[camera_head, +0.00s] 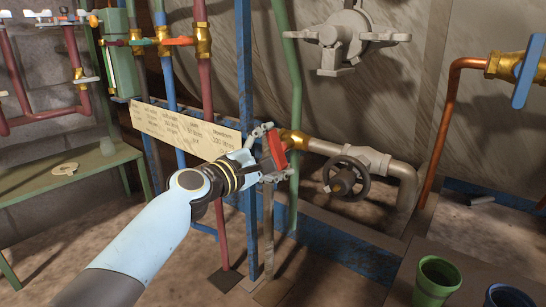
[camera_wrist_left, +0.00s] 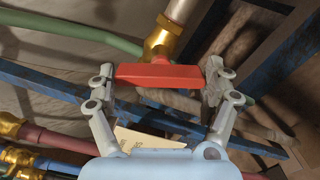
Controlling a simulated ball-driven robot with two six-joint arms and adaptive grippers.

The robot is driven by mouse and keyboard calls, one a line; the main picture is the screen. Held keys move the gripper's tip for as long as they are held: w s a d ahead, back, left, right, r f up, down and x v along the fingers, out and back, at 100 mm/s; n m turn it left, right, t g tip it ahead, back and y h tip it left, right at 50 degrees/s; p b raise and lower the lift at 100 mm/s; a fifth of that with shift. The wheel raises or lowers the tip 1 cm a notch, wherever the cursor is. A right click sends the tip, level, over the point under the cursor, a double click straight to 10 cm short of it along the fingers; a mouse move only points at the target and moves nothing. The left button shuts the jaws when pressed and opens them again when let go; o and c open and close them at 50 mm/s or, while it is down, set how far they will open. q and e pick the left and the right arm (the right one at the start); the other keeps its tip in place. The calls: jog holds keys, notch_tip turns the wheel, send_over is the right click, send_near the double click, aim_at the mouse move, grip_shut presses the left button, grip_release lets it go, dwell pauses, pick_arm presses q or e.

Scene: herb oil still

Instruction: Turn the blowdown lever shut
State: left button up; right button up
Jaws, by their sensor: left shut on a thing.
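The blowdown lever appears to be the red handle (camera_head: 275,148) on a brass valve (camera_head: 292,139) at the middle of the head view. A grey pipe runs right from the valve. In the left wrist view the red handle (camera_wrist_left: 158,76) lies crosswise between the fingers, below the brass fitting (camera_wrist_left: 163,38). My left gripper (camera_head: 268,152) is shut on the red handle, with one finger at each end of it in the left wrist view (camera_wrist_left: 161,78). The fingers hide part of the handle in the head view. My right gripper is not in view.
A black handwheel (camera_head: 346,178) sits on the grey pipe to the right. A blue upright post (camera_head: 245,100) and a green pipe (camera_head: 291,85) stand close to my left gripper. A paper sign (camera_head: 185,130) hangs behind. Green (camera_head: 436,282) and blue (camera_head: 508,296) cups stand at lower right.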

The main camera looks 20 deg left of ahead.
pick_arm(q)
jog(key=m, duration=0.1)
jog(key=m+b, duration=0.1)
jog(key=shift+s+f+m, duration=0.1)
jog(key=shift+f+m, duration=0.2)
jog(key=shift+f, duration=0.05)
jog(key=shift+r+m+b, duration=0.1)
jog(key=shift+m+b, duration=0.3)
jog(key=shift+m, duration=0.7)
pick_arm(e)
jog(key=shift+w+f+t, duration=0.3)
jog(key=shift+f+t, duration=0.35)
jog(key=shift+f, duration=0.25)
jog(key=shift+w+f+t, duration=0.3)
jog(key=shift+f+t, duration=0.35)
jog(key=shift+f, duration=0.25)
pick_arm(q)
jog(key=shift+m, duration=0.3)
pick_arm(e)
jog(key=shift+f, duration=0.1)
pick_arm(q)
jog(key=o, duration=1)
jog(key=shift+r, duration=0.15)
jog(key=v, duration=1.1)
jog(key=shift+s+a, duration=0.15)
jog(key=shift+s, duration=0.25)
